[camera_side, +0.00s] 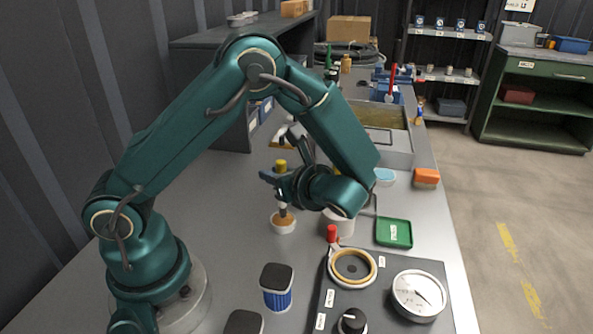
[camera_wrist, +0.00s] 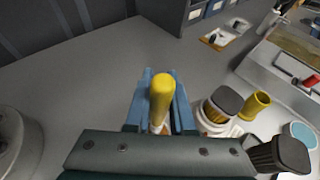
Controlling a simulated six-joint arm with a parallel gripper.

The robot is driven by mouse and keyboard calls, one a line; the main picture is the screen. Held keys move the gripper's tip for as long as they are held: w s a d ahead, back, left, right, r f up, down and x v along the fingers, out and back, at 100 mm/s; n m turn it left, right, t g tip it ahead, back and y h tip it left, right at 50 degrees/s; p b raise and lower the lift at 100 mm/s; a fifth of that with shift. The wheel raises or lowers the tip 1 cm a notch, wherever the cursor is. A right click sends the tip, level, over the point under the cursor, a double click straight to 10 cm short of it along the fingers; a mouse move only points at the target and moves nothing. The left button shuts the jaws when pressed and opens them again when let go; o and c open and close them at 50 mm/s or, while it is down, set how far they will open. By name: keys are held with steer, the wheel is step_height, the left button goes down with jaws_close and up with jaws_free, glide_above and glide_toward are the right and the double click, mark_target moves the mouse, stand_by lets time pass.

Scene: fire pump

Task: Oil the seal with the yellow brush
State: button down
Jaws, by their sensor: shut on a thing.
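My gripper (camera_side: 281,184) is shut on the yellow brush (camera_side: 281,165), which hangs upright with its bristle end down. In the wrist view the yellow handle (camera_wrist: 162,92) stands between the two blue fingers. The bristle end is at a small white dish of amber oil (camera_side: 284,225); it appears to be in the dish, but I cannot tell how deep. The seal, seemingly the tan ring (camera_side: 352,266) in a round pump housing, lies on the dark panel to the right of and nearer the camera than the brush. The gripper is apart from it.
A red-handled part (camera_side: 332,234) stands beside the housing. A pressure gauge (camera_side: 418,293) and a black knob (camera_side: 352,321) are on the panel. A green tray (camera_side: 394,233), a white cup (camera_side: 341,226), an orange block (camera_side: 427,178) and a blue dark-lidded jar (camera_side: 277,290) stand around.

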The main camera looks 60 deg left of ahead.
steer(key=shift+f, duration=0.65)
stand_by(1.3)
step_height(320, 180, up, 7)
stand_by(0.8)
steer(key=shift+r, duration=0.15)
